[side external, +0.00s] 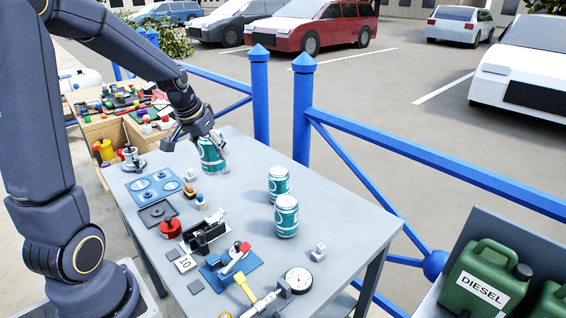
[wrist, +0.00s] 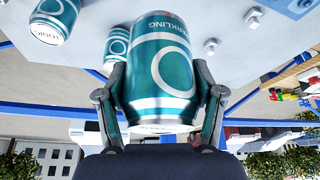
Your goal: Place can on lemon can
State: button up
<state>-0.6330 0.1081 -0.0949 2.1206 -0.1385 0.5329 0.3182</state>
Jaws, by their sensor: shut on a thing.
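My gripper (side external: 210,140) is shut on a teal-and-white can (side external: 212,157) at the far side of the table. In the wrist view my gripper (wrist: 160,95) has one finger on each side of this can (wrist: 160,65), and "SPARKLING" shows upside down on it. I cannot tell whether its base touches the table. Two similar cans stand apart from it, to its right in the side view: one farther back (side external: 278,185) and one nearer (side external: 286,216). In the wrist view, one standing can (wrist: 55,20) reads "TONIC"; the other (wrist: 117,50) is partly hidden. No lemon label is readable.
The grey table (side external: 330,215) is clear right of the cans. A blue plate (side external: 155,186), red-topped item (side external: 170,228), black holder (side external: 205,236), blue-based clamp (side external: 232,265) and dial gauge (side external: 298,280) lie along the left and front. A blue railing (side external: 430,160) runs behind.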

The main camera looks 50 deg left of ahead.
jog(key=w+d+r+m+h, duration=0.1)
jog(key=w+d+r+m, duration=0.2)
jog(key=w+d+r, duration=0.35)
send_over(278, 171)
notch_tip(278, 171, down, 8)
jog(key=shift+w+f, duration=0.2)
jog(key=shift+f, duration=1.45)
jog(key=shift+f, duration=0.1)
jog(key=o, duration=1.5)
